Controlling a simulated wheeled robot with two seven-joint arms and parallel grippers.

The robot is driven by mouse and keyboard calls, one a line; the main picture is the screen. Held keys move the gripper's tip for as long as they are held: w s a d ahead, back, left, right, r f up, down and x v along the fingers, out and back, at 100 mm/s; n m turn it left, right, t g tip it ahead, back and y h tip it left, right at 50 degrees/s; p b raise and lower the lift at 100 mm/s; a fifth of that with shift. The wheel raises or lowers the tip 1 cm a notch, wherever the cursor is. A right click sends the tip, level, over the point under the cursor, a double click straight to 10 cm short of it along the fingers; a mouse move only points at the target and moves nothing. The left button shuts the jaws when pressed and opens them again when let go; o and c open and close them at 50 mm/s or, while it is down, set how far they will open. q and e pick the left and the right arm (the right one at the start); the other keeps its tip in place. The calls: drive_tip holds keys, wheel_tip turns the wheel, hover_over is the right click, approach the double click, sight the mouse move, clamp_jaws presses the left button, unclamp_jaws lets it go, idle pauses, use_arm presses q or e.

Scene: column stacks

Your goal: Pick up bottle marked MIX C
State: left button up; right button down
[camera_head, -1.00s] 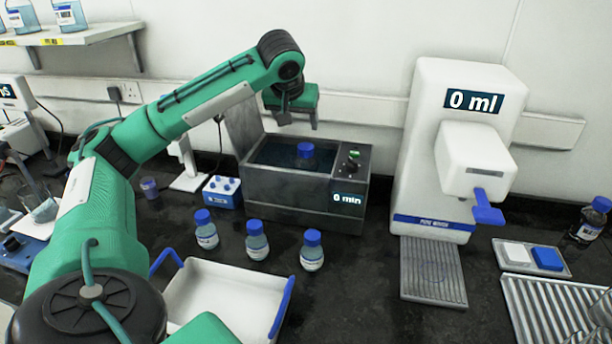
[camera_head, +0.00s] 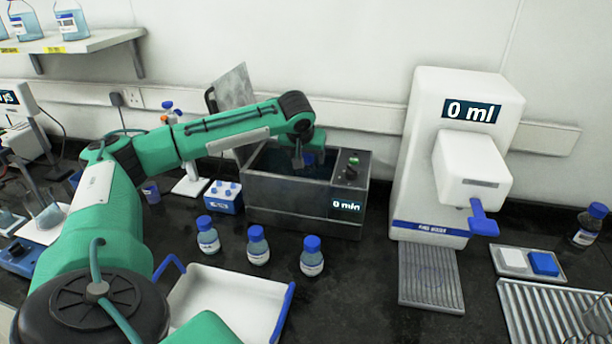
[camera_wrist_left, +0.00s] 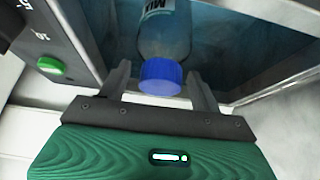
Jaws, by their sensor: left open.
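A bottle with a blue cap (camera_wrist_left: 160,76) is inside the grey water bath (camera_head: 290,205). In the left wrist view its label shows "MIX" upside down; the letter after it cannot be read. In the head view this bottle (camera_head: 309,159) is mostly hidden by my gripper and the bath wall. My left gripper (camera_head: 299,160) is open and reaches down into the bath opening. In the left wrist view its two fingers (camera_wrist_left: 160,84) stand on either side of the cap, with a gap visible. My right gripper is not in view.
Three blue-capped bottles (camera_head: 257,248) stand in front of the bath; their labels are too small to read. A white tray with blue handles (camera_head: 225,300) lies nearer. The raised bath lid (camera_head: 234,88) is behind. A white dispenser (camera_head: 445,160) stands to the right.

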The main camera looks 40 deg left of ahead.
use_arm(q)
clamp_jaws()
idle(0.4)
drive_tip(key=shift+r, duration=0.15)
